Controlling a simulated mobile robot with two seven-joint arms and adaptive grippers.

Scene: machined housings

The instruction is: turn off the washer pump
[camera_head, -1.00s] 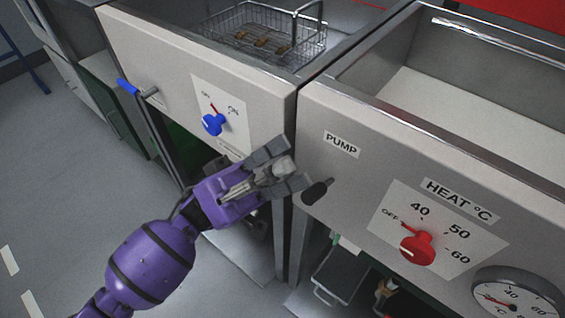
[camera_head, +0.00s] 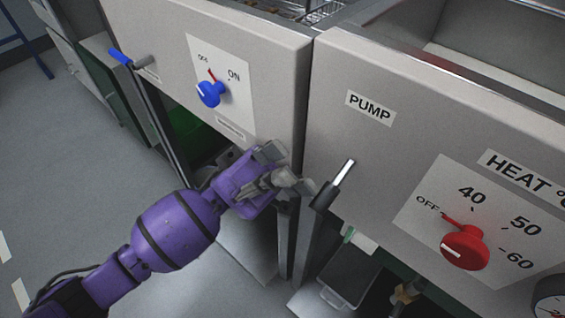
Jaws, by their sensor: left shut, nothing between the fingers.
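The pump lever (camera_head: 325,193) is on the right housing's front panel, below the PUMP label (camera_head: 370,107). It has a bright metal shaft and a black grip, with the grip end hanging down and to the left. My left gripper (camera_head: 298,182) is shut and empty, just left of the black grip. Its fingertips are close to the grip; I cannot tell whether they touch it. My right gripper is not in view.
A red heat knob (camera_head: 465,247) with a temperature scale sits right of the lever. A blue ON/OFF knob (camera_head: 210,93) and a blue-handled lever (camera_head: 121,57) are on the left housing. A dark container (camera_head: 348,275) stands below the right housing.

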